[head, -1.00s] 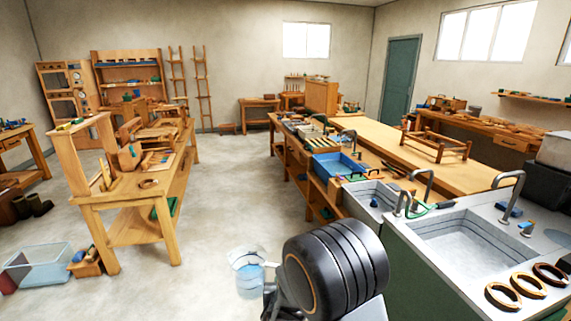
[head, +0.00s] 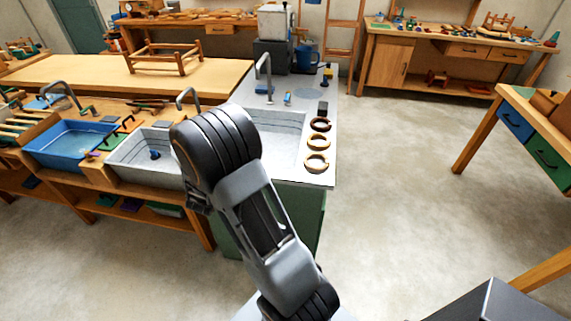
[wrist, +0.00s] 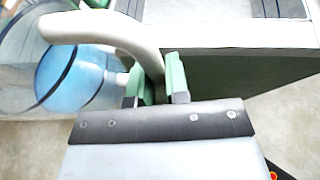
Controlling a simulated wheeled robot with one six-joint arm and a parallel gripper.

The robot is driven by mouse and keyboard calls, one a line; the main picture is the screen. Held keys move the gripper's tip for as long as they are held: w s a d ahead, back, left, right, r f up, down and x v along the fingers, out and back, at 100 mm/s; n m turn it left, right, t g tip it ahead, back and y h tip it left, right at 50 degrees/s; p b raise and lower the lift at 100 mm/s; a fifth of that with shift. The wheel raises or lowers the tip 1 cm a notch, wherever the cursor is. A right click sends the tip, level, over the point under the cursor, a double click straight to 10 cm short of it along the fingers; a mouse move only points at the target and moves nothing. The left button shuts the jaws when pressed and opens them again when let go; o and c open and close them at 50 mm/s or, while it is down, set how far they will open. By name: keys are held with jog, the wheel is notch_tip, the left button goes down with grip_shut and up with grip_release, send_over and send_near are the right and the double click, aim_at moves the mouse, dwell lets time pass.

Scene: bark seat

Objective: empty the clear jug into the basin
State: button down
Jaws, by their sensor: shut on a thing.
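The clear jug (wrist: 18,75) fills the left of the wrist view, with blue water (wrist: 88,78) inside. Its pale curved handle (wrist: 105,27) runs between the green pads of my gripper (wrist: 161,82), which is shut on it. How far the jug tilts I cannot tell. In the head view my arm hides the gripper and jug. A grey basin (head: 288,135) is set in the pale counter behind my arm, partly covered by it. To its left are a second grey basin (head: 135,160) and a blue basin (head: 65,148).
Wooden rings (head: 317,143) lie along the counter's right edge. A tap (head: 264,72) stands behind the grey basin. The green cabinet side (wrist: 235,60) is close on the right in the wrist view. Open floor (head: 400,180) lies right of the counter.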

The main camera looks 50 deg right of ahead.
jog(key=s+d+m+g+h, duration=0.1)
jog(key=d+m+g, duration=0.1)
jog(key=d, duration=0.2)
jog(key=s+d+f+m+g+h, duration=0.1)
jog(key=s+d+m+g, duration=0.1)
jog(key=d, duration=0.3)
jog(key=s+d+m+g+h, duration=0.1)
jog(key=s+d+m+g, duration=0.1)
jog(key=d, duration=0.3)
jog(key=shift+d+f+g, duration=0.1)
jog(key=shift+f+g, duration=0.05)
jog(key=shift+g, duration=0.35)
jog(key=s+d+f+m+g, duration=0.1)
jog(key=d, duration=0.1)
jog(key=s+d+f+m+g, duration=0.1)
jog(key=s+d+m+g, duration=0.1)
jog(key=s+d+f+m+g+b, duration=0.1)
jog(key=s+d, duration=0.1)
jog(key=shift+d+m+g, duration=0.25)
jog(key=shift+m+g, duration=0.05)
jog(key=shift+g, duration=0.1)
jog(key=shift+r+p, duration=0.15)
jog(key=shift+p, duration=0.2)
